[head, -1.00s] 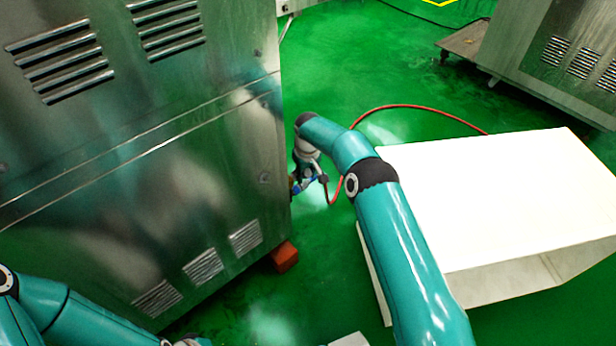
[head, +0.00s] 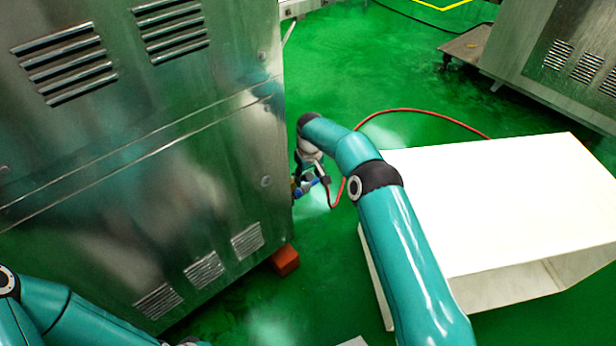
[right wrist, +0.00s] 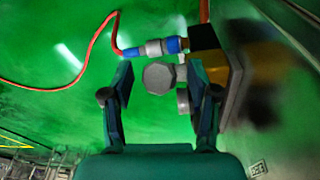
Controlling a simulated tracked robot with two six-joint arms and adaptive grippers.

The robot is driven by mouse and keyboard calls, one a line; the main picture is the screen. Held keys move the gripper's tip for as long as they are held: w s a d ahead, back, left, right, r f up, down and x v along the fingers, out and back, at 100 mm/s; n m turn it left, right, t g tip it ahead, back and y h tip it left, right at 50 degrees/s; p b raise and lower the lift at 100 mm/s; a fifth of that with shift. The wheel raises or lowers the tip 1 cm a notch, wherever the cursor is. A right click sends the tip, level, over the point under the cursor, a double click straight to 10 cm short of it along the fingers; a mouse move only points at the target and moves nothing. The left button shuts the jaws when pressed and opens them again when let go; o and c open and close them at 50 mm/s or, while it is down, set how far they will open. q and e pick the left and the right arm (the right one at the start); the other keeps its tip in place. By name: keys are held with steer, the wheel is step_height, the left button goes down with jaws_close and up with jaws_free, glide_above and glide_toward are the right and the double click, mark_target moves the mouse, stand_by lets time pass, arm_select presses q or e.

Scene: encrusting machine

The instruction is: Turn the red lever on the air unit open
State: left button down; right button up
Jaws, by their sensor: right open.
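The air unit (head: 304,188) is small at the machine's right edge in the head view, with blue and brass-coloured parts. In the right wrist view its yellow and black body (right wrist: 232,68) stands right of centre, with a blue fitting and a grey many-sided knob (right wrist: 160,77). I cannot make out a red lever. My right gripper (right wrist: 158,78) is open, its two fingers on either side of the knob; I cannot tell whether they touch anything. In the head view it is small and partly hidden by its own arm. My left arm's end is cut off at the bottom edge.
A red hose (head: 425,109) runs from the air unit across the green floor. The steel machine (head: 130,200) fills the left, with an orange block (head: 285,259) at its foot. A white box-like table (head: 490,200) stands on the right, close to my right arm.

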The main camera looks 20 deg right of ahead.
step_height(320, 180, up, 11)
steer(key=s, duration=0.1)
steer(key=shift+s, duration=0.3)
steer(key=shift+a, duration=0.1)
